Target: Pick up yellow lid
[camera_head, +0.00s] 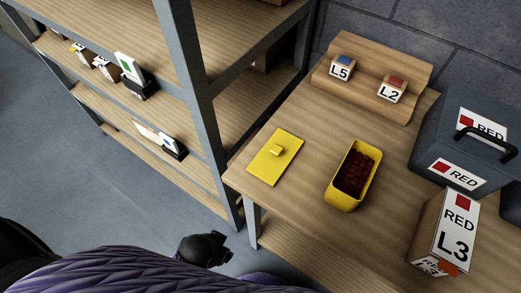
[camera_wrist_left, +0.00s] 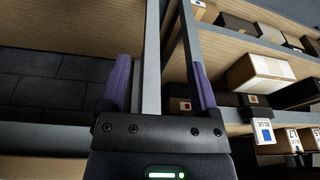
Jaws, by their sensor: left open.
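The yellow lid (camera_head: 275,157) lies flat on the wooden table, with a small raised knob on top. To its right stands a yellow container (camera_head: 353,175), open at the top and holding dark red pieces. My left gripper (camera_wrist_left: 160,75) is open and empty in the left wrist view, its two purple fingers apart and facing shelving. The lid does not show in that view. In the head view, a dark part of my arm (camera_head: 205,250) is at the bottom, below the table's left corner and apart from the lid. My right gripper is not in view.
A metal-framed shelf unit (camera_head: 190,80) stands close to the table's left side. A wooden stand (camera_head: 375,80) with L5 and L2 boxes is at the back. A dark RED case (camera_head: 440,150) and an L3 box (camera_head: 447,225) stand at the right. Bare tabletop surrounds the lid.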

